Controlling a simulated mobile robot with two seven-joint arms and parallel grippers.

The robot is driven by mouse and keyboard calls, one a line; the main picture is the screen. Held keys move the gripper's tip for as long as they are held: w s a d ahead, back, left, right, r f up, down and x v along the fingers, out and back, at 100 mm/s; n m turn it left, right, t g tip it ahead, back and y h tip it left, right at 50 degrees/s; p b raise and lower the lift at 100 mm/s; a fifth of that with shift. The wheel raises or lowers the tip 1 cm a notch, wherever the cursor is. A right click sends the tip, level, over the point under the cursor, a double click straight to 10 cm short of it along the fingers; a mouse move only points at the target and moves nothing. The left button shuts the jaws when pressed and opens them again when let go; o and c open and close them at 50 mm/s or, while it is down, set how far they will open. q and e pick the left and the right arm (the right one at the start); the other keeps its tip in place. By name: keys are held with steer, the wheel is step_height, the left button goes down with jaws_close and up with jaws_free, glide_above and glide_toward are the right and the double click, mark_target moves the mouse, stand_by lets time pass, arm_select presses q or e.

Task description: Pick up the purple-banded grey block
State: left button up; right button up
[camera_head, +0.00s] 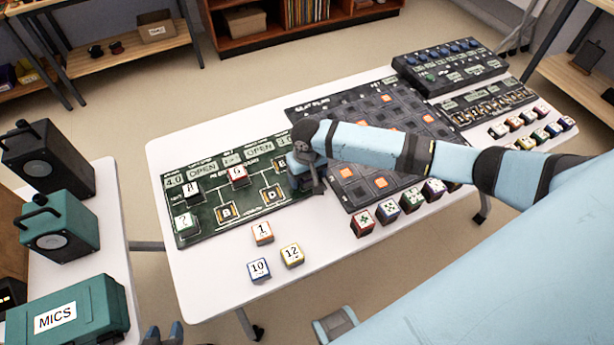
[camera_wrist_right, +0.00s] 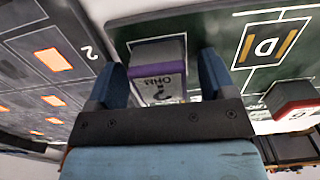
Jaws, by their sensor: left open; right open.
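The purple-banded grey block (camera_wrist_right: 158,92) shows in the right wrist view, with "?" and "OHM" on its pale face and a purple band along its top edge. It stands on the green board (camera_head: 213,226). My right gripper (camera_wrist_right: 160,70) is open, with one finger on each side of the block; I cannot tell whether they touch it. In the head view my right gripper (camera_head: 307,178) is low over the board's right end and mostly hides the block. My left gripper (camera_head: 163,335) is open and empty at the bottom edge, off the table.
Other blocks stand on the green board, including a red-banded one (camera_head: 237,176). Loose number blocks (camera_head: 262,233) lie in front. A dark grid board (camera_head: 365,120) adjoins on the right, with several dice-like blocks (camera_head: 388,211) along its front. Speakers (camera_head: 62,226) stand on the left table.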

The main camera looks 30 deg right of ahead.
steer(key=c, duration=1)
steer(key=shift+r, duration=0.1)
